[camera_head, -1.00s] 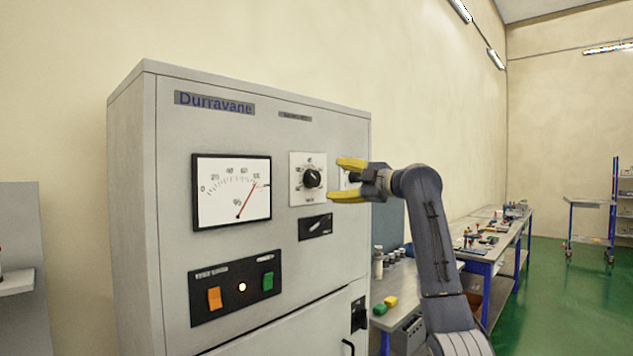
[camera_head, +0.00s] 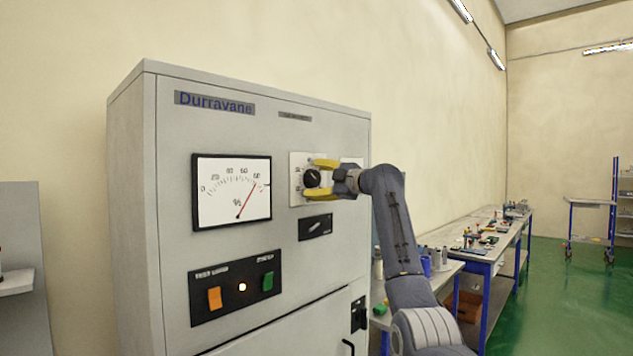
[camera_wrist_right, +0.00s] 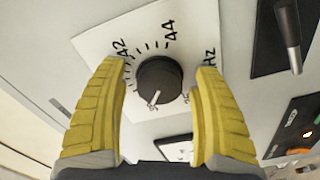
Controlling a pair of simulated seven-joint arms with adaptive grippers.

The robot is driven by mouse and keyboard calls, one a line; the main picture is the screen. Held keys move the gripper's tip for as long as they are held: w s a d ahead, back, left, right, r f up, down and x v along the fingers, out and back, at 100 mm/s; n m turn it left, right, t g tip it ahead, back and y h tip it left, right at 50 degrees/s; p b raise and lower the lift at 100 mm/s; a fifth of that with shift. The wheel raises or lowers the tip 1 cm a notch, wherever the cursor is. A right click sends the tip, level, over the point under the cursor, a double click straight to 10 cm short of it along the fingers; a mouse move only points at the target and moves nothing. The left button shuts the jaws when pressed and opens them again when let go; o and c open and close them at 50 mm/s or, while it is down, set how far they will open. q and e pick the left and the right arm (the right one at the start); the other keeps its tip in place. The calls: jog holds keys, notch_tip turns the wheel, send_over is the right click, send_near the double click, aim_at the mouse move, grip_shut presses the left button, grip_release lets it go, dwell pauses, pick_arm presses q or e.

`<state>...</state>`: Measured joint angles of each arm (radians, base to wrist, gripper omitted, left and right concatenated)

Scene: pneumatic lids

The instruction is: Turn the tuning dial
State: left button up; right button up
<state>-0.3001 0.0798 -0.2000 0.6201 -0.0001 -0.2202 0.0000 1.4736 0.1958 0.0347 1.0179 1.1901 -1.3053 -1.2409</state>
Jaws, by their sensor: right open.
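The tuning dial is a round black knob (camera_head: 312,178) on a white scale plate (camera_head: 296,198) on the front of the grey cabinet. In the right wrist view the knob (camera_wrist_right: 158,82) lies between and beyond the two yellow fingers, with its white pointer mark toward the bottom of the picture and scale marks "42", "44" and "Hz" around it. My right gripper (camera_head: 318,180) is open, its fingers above and below the knob in the head view; I see no clear contact. My left gripper is not in view.
The cabinet (camera_head: 130,200) also carries a needle meter (camera_head: 232,205), a lever switch (camera_head: 316,227) just below the dial and an orange switch (camera_head: 214,298) beside a green one (camera_head: 267,281). Benches with small items stand at the right.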

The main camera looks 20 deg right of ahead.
jog(key=c, duration=1.2)
jog(key=shift+c, duration=0.2)
